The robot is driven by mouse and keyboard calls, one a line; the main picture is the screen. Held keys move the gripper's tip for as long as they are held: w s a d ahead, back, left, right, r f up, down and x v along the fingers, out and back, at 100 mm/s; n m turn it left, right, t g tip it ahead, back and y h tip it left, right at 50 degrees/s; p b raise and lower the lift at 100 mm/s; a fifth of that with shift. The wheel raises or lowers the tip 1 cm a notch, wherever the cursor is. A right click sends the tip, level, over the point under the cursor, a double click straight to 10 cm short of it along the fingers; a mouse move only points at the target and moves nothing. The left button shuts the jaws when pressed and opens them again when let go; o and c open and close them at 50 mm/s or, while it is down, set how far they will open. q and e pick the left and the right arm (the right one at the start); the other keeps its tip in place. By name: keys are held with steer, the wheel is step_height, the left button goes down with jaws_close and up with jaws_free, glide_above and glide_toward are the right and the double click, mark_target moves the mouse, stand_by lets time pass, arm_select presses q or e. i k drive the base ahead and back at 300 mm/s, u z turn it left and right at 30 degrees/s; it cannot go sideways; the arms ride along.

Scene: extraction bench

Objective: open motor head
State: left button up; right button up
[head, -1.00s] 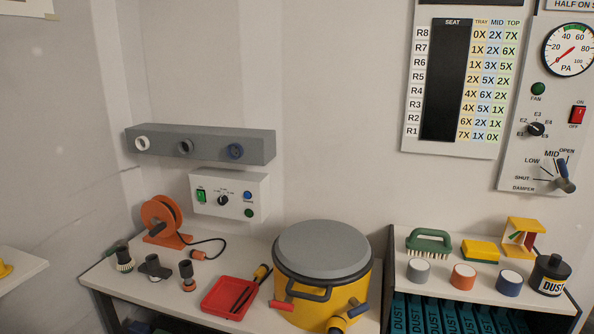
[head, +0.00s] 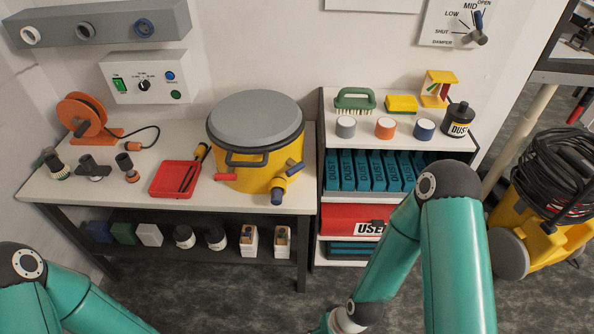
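A yellow drum (head: 240,172) with a round grey top (head: 255,117) stands at the right end of the bench. The top sits level and closed on the drum. A dark bar handle (head: 246,157) is on its front, with a red-ended part (head: 227,177) at the left. My teal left arm shows at the lower left and my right arm at the lower middle right, both well in front of the bench. Neither gripper is in view.
A red tray (head: 176,178), an orange cable reel (head: 86,118) and several small fittings share the bench (head: 125,207). A shelf unit (head: 457,141) with DUST boxes stands right of the drum. A yellow machine with coiled black hose (head: 553,190) stands at far right.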

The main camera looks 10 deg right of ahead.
mark_target(261, 121)
steer(key=z, duration=0.55)
steer(key=k, duration=0.9)
steer(key=u, duration=1.1)
steer(key=i, duration=1)
steer(key=z, duration=0.05)
